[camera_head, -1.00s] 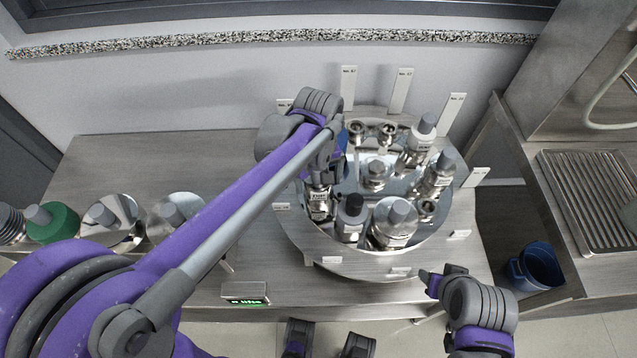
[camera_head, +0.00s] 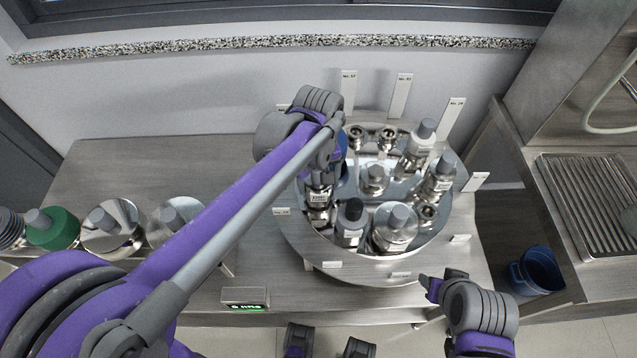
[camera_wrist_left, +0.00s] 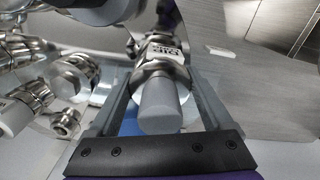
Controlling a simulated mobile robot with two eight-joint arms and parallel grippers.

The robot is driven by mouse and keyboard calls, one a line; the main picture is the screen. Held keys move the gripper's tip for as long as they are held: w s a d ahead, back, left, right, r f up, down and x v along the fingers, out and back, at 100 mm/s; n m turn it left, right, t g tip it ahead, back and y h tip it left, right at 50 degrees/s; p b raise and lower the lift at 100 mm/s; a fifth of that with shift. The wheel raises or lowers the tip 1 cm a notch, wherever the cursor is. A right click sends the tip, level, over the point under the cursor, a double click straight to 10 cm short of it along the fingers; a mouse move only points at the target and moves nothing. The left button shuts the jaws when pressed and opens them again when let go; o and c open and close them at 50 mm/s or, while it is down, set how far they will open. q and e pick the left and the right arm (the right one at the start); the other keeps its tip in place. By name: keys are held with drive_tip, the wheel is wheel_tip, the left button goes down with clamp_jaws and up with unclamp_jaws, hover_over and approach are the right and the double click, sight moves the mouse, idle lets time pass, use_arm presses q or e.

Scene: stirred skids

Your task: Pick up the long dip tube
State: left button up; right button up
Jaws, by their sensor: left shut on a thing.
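The long dip tube (camera_wrist_left: 160,58) appears to be the metal fitting with a grey rounded cap and a white label, only partly readable, in the left wrist view. My left gripper (camera_wrist_left: 163,80) has a finger on each side of it and is shut on it. In the head view my left gripper (camera_head: 322,178) reaches down at the left side of the round tray, with the labelled metal part (camera_head: 318,196) below it. Its lower end is hidden. My right gripper (camera_head: 440,284) is in front of the tray at the right; its jaw opening is unclear.
The round metal tray (camera_head: 315,245) holds several capped fittings close to the held part, including a black-capped one (camera_head: 352,222). Tall label plates (camera_head: 400,95) stand around its rim. Several capped parts stand at left. A blue bucket (camera_head: 537,270) is at right.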

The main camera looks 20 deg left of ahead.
use_arm(q)
wheel_tip(320, 180, up, 17)
drive_tip(key=p, duration=0.1)
drive_tip(key=shift+f, duration=0.2)
use_arm(e)
drive_tip(key=shift+w+r, duration=0.2)
drive_tip(key=shift+r, duration=0.7)
use_arm(q)
drive_tip(key=shift+r+p, duration=0.1)
drive_tip(key=shift+p, duration=0.2)
use_arm(e)
drive_tip(key=shift+r, duration=0.1)
use_arm(q)
wheel_tip(320, 180, up, 6)
drive_tip(key=p, duration=0.4)
drive_tip(key=shift+r, duration=0.2)
use_arm(e)
drive_tip(key=r, duration=0.2)
drive_tip(key=w+r, duration=0.2)
drive_tip(key=r, duration=0.1)
drive_tip(key=shift+r, duration=0.3)
use_arm(q)
drive_tip(key=shift+a, duration=0.1)
use_arm(e)
drive_tip(key=shift+s, duration=0.15)
